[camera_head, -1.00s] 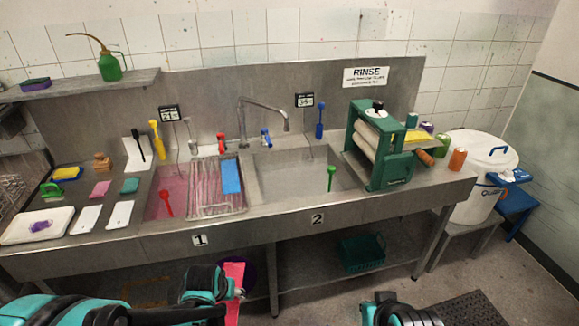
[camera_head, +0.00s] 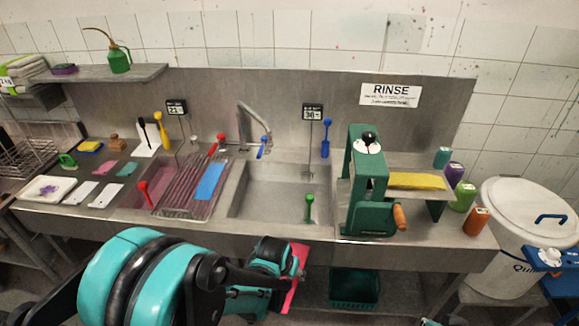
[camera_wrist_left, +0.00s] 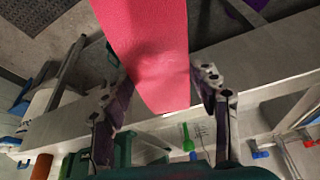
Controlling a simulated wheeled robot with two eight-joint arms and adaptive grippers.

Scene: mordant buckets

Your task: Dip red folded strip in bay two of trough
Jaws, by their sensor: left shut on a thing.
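My left gripper (camera_head: 292,262) is shut on the red strip (camera_head: 297,282), in front of the trough's front edge and below its rim. The left wrist view shows the red strip (camera_wrist_left: 145,45) between the two fingers of the left gripper (camera_wrist_left: 165,88). Its fold is hard to make out. The steel trough has two bays. The right-hand bay, bay two (camera_head: 265,203), holds clear-looking liquid and a green-handled tool (camera_head: 309,207). The left-hand bay (camera_head: 135,195) looks pink and is partly covered by a rack.
A wire rack (camera_head: 190,188) with a blue strip (camera_head: 210,180) lies between the bays. A faucet (camera_head: 252,122) overhangs the back. A green roller press (camera_head: 368,190) stands right of bay two. A green basket (camera_head: 354,287) sits below.

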